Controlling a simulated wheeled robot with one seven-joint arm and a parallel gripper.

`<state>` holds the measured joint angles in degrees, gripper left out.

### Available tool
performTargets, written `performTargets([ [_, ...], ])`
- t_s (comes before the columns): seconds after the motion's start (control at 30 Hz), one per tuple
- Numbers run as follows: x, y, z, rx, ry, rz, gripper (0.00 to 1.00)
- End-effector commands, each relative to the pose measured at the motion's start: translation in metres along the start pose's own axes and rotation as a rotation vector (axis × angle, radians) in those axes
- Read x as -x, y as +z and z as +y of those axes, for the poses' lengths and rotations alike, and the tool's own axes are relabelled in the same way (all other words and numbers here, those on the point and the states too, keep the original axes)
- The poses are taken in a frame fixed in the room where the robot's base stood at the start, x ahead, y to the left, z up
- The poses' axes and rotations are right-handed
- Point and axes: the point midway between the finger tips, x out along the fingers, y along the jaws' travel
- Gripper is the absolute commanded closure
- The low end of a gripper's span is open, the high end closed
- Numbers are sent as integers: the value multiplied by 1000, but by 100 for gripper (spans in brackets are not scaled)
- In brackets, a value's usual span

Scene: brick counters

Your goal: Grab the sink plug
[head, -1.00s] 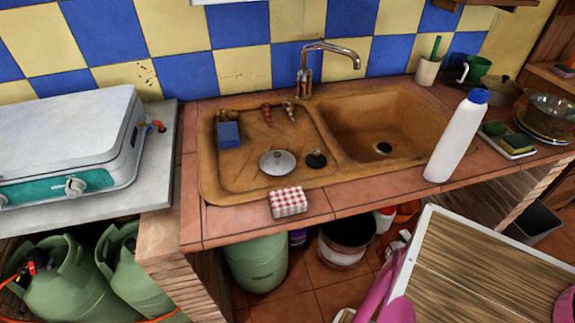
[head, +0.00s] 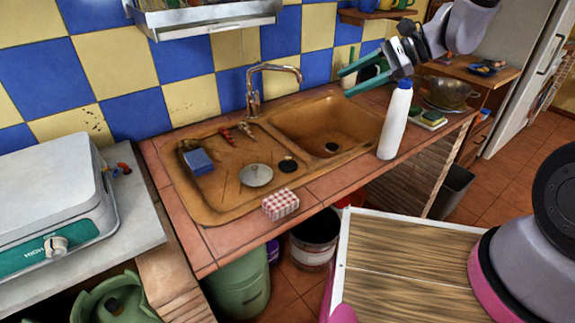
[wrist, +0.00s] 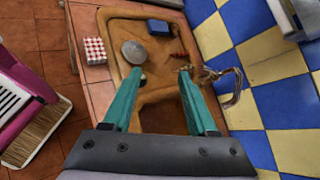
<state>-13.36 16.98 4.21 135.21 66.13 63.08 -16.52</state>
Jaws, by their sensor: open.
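The small black sink plug (head: 288,165) lies on the sink's brown drainboard, between a round metal lid (head: 256,175) and the basin. In the wrist view the plug is hard to make out near my left finger. The brown sink (head: 215,208) has its basin at the right, with a dark drain (head: 331,148) in it. My gripper (head: 347,83) has teal fingers spread apart with nothing between them. It is above and to the right of the plug, well clear of it. The fingers also show in the wrist view (wrist: 159,72), pointing toward the sink.
A tall metal faucet (head: 253,92) stands behind the sink. A white bottle (head: 395,122) stands right of the basin, below my gripper. A red checked box (head: 280,204) sits at the front edge. A blue sponge (head: 198,161) lies on the drainboard. A metal shelf (head: 215,18) hangs above.

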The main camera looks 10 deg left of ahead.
Motion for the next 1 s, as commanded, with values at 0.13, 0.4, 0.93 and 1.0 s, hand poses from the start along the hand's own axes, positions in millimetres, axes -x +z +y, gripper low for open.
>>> performTargets([
  [0.13, -67, -36, 7, -226, -46, -71, 41],
  [0.4, -159, -105, 42, -559, -142, -67, 41],
  [0.93, -234, -137, 58, -678, -182, -31, 41],
  [1.0, -240, -137, 56, -679, -183, -31, 41],
])
